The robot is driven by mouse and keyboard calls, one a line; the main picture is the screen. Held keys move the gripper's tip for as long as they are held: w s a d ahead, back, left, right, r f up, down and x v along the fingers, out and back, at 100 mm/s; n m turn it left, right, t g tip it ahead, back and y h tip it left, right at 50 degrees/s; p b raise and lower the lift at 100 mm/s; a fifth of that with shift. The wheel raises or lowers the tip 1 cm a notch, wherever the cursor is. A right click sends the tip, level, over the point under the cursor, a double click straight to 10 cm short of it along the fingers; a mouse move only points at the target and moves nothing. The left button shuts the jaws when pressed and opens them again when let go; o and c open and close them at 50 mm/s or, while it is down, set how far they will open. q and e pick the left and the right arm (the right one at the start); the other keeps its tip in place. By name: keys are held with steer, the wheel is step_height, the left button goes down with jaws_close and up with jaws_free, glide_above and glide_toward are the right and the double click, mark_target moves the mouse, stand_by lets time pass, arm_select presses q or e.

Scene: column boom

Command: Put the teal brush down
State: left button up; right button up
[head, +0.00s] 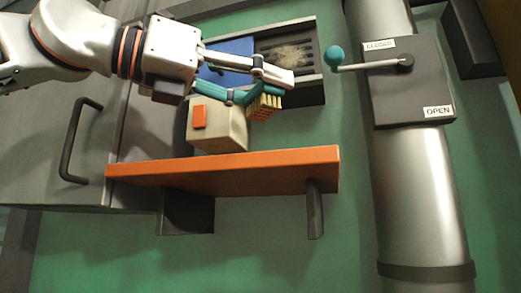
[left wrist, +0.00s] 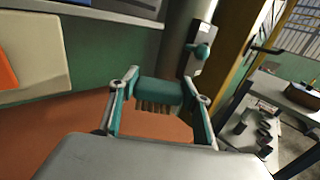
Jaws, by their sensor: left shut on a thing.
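The teal brush (head: 240,96) has yellowish bristles that point down in the head view. My left gripper (head: 258,84) is shut on it and holds it above the orange shelf (head: 250,165), by the beige box (head: 222,128) with an orange label. In the left wrist view, the brush (left wrist: 160,91) lies across between the two fingertips of the gripper (left wrist: 160,84), bristles toward the orange surface (left wrist: 75,140). Whether the bristles touch anything is not clear. My right gripper is not in view.
Behind the arm is a dusty slatted vent (head: 290,52) with a blue panel (head: 232,50). To the right, a lever with a teal knob (head: 333,56) sticks out from a grey box (head: 410,85) on a pipe (head: 410,190). The shelf's right end looks clear.

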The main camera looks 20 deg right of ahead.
mark_target(261, 113)
arm_select(q)
step_height(261, 113, down, 3)
steer(key=shift+a, duration=0.1)
steer(key=shift+f+b, duration=0.3)
steer(key=shift+f, duration=0.2)
step_height(261, 113, down, 3)
steer(key=shift+f+b, duration=0.15)
steer(key=shift+b, duration=0.15)
steer(key=shift+s, duration=0.1)
steer(key=shift+f, duration=0.3)
steer(key=o, duration=1.2)
steer(key=shift+r, duration=0.1)
